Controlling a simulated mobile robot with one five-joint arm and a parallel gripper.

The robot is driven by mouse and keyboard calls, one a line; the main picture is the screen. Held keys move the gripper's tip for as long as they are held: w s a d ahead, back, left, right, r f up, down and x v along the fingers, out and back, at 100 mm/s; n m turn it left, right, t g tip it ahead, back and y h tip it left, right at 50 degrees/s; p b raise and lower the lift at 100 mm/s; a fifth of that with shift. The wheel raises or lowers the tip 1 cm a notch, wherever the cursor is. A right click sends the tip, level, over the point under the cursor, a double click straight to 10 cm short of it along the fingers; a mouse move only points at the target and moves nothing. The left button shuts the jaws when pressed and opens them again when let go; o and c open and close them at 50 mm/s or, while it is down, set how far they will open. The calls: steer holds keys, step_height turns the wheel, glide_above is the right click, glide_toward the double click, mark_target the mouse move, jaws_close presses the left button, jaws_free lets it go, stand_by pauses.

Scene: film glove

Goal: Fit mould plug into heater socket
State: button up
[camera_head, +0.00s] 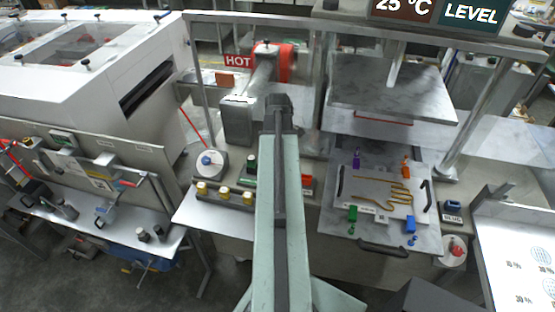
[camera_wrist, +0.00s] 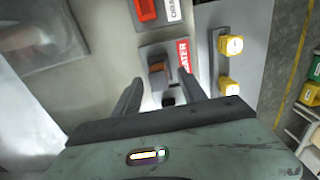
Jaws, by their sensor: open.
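In the wrist view, a grey plate with a red label ending in "ATER" (camera_wrist: 184,55) lies ahead of my gripper (camera_wrist: 159,88). On it sits a dark block with an orange-brown part (camera_wrist: 157,74), in line with the gap between my fingers. I cannot tell if this is the mould plug, the heater socket or both. A small black piece (camera_wrist: 168,98) lies nearer, also between the fingers. My gripper is open, with no clear contact. In the head view my arm hides this spot and my fingers.
Yellow pieces (camera_head: 225,193) stand in a row on a rail left of my arm. A red piece (camera_head: 306,183) is right of it. Further right is a mould plate (camera_head: 345,190) with coloured pieces and a hand outline. A hot red unit (camera_head: 285,62) stands behind.

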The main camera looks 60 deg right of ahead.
step_height(320, 180, up, 5)
steer(key=p, duration=0.3)
steer(key=shift+f, duration=0.35)
